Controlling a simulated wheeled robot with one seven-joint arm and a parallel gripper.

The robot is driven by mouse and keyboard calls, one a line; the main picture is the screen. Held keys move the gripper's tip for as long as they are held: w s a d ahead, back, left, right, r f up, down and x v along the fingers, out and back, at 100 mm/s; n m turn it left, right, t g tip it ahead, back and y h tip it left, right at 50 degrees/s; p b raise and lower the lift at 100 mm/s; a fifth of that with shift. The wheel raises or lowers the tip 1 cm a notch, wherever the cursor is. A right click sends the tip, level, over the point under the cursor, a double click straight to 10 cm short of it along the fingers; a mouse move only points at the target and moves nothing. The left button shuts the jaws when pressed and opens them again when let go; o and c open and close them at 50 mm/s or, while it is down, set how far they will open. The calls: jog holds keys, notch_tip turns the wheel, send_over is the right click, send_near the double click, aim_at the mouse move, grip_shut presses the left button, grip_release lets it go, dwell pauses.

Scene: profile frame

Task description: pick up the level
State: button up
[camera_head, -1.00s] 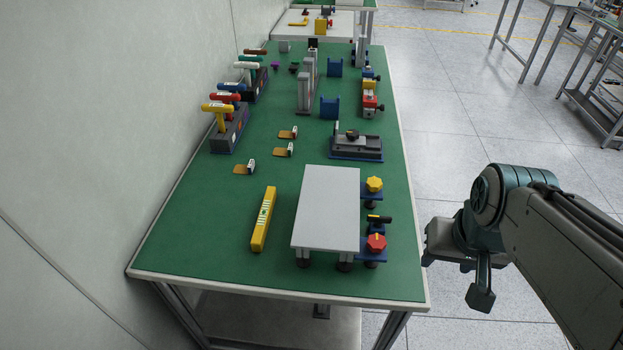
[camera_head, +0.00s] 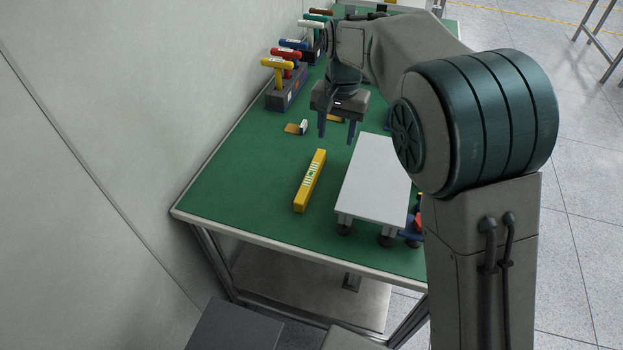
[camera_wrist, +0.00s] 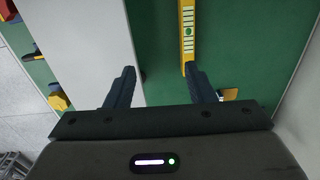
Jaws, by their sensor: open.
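The level (camera_head: 310,181) is a yellow bar with a pale marked strip and a green vial, lying flat on the green table (camera_head: 235,190), left of the grey raised plate. My gripper (camera_head: 337,138) is open and empty above the table, beyond the level's far end and apart from it. The space between the fingertips (camera_wrist: 160,80) shows the plate's edge and bare green table.
The grey raised plate (camera_head: 376,180) stands right of the level. Racked coloured-handle tools (camera_head: 286,85) stand at the far left by the wall. A small tan-and-white item (camera_head: 297,127) lies beyond the level. Green table left of the level is clear. My arm hides the table's right side.

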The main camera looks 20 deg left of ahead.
send_over(311, 174)
notch_tip(311, 174, down, 3)
jog(key=f, duration=0.6)
jog(key=shift+d+f, duration=0.2)
jog(key=shift+f, duration=0.15)
jog(key=shift+a+f, duration=0.15)
jog(key=shift+f, duration=1.45)
jog(key=shift+a+f, duration=0.1)
jog(key=shift+f, duration=1.5)
grip_shut()
